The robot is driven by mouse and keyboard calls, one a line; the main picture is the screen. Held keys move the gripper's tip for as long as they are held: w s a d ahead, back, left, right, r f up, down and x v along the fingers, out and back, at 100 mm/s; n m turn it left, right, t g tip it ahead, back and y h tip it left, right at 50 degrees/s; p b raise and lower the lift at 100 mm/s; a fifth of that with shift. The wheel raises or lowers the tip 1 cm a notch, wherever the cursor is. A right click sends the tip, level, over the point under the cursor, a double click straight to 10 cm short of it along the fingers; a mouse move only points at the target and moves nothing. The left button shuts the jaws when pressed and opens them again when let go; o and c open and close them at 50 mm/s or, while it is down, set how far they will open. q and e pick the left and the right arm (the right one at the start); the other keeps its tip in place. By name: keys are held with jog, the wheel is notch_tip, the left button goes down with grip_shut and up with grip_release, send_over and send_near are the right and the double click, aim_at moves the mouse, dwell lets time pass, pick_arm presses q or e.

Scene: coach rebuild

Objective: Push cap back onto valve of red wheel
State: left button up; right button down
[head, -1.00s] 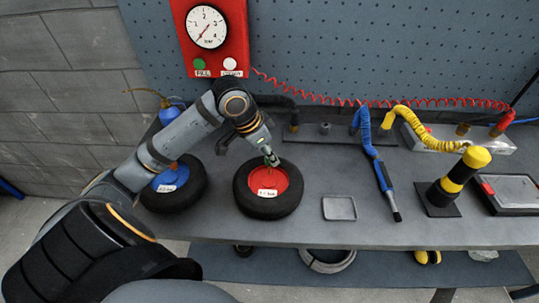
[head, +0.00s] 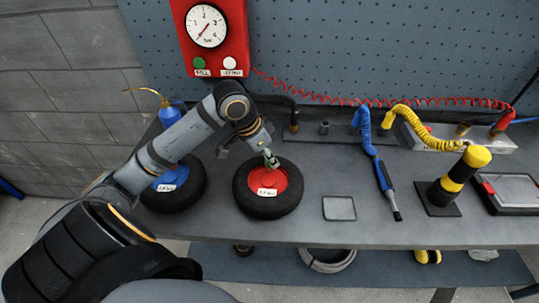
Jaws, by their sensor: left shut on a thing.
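The red wheel (head: 284,186), a black tyre with a red hub and a small white label, lies flat on the grey bench. My left gripper (head: 271,164) reaches down from the upper left to the far part of the red hub. Its fingertips are shut on the cap, which is too small and too covered by the fingers to make out. The valve is hidden at the fingertips, so I cannot tell whether cap and valve touch. My right gripper is not in view.
A blue-hubbed wheel (head: 172,188) lies to the left under my arm, near a blue bottle (head: 169,113). An empty grey tray (head: 339,208) sits right of the red wheel. A red gauge panel (head: 209,38) hangs behind.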

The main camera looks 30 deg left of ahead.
pick_arm(q)
jog(key=shift+f, duration=0.9)
jog(key=o, duration=0.9)
jog(key=shift+r, duration=0.1)
jog(key=shift+r, duration=0.25)
notch_tip(320, 180, up, 10)
jog(key=shift+f, duration=0.25)
